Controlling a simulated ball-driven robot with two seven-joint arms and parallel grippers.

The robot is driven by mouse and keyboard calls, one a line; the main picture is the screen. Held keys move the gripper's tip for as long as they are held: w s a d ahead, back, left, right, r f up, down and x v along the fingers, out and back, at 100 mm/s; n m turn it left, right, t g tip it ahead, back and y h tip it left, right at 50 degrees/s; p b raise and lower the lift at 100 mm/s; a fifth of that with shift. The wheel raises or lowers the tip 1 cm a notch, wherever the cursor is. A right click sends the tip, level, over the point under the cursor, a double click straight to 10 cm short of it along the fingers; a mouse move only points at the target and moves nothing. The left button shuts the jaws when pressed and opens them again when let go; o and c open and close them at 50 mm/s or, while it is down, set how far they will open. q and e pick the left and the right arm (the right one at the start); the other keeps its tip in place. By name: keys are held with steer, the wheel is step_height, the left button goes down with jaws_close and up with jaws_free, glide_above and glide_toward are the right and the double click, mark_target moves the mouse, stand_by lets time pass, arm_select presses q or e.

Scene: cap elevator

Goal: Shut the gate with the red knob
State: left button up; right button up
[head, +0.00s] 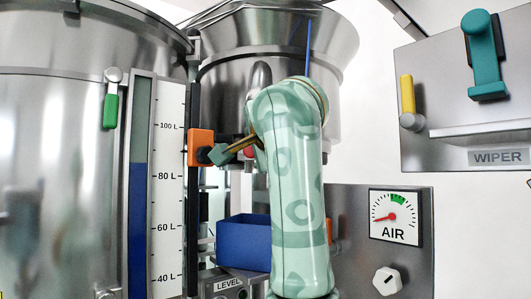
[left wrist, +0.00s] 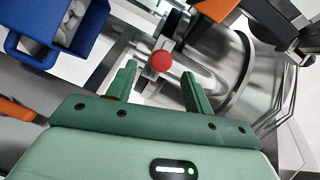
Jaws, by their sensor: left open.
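The round red knob (left wrist: 160,62) shows in the left wrist view, in front of shiny metal parts. My left gripper (left wrist: 158,71) is open, with one green finger on each side of the knob in the picture. The knob appears just beyond the fingertips, and I see no grip on it. In the head view my arm hides most of the gripper and the gate, so I cannot tell the gate's position. My right gripper is not in view.
An orange block (head: 200,147) sits left of the knob, by the level scale (head: 168,190). A blue bin (head: 243,243) stands below; the left wrist view shows grey pieces in it (left wrist: 62,32). The AIR panel (head: 350,200) and WIPER panel (head: 440,110) are at right.

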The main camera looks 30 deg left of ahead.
arm_select(q)
steer(key=b+v, duration=0.2)
steer(key=v, duration=0.5)
steer(key=shift+s+d, duration=0.2)
steer(key=shift+s, duration=0.05)
